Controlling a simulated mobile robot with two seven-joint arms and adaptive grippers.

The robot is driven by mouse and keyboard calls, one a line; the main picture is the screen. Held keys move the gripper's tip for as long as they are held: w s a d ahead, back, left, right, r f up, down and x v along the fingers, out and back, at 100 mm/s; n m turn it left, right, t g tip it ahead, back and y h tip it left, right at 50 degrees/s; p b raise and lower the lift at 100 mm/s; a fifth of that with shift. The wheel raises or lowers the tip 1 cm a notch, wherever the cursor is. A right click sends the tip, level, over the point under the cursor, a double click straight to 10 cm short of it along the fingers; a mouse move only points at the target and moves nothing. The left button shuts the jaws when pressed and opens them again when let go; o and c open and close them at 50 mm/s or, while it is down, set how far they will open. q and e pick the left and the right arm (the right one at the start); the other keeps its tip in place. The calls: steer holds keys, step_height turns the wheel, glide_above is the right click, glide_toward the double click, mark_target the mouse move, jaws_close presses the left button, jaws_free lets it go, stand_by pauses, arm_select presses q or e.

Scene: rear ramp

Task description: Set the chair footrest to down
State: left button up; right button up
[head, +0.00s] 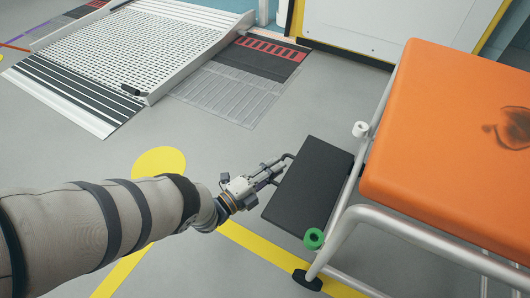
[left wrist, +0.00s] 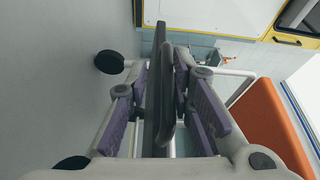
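The chair has an orange seat (head: 445,145) on a pale tubular frame at the right. Its footrest is a flat black panel (head: 312,180) sticking out from the front of the frame, face visible from above. My left gripper (head: 273,172) is at the panel's outer edge, beside a small dark handle (head: 288,157). In the left wrist view the gripper's purple-padded fingers (left wrist: 166,105) stand apart, on either side of the edge-on panel (left wrist: 153,75) and the rounded grey handle (left wrist: 170,80). Firm contact cannot be seen. My right gripper is out of view.
A green knob (head: 314,238) and a white knob (head: 361,129) sit on the frame near the panel. A black foot (head: 308,280) stands on the floor below. A perforated ramp (head: 140,45) lies at the back left. The grey floor between is clear.

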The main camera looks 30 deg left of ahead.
arm_select(q)
steer(key=v, duration=1.1)
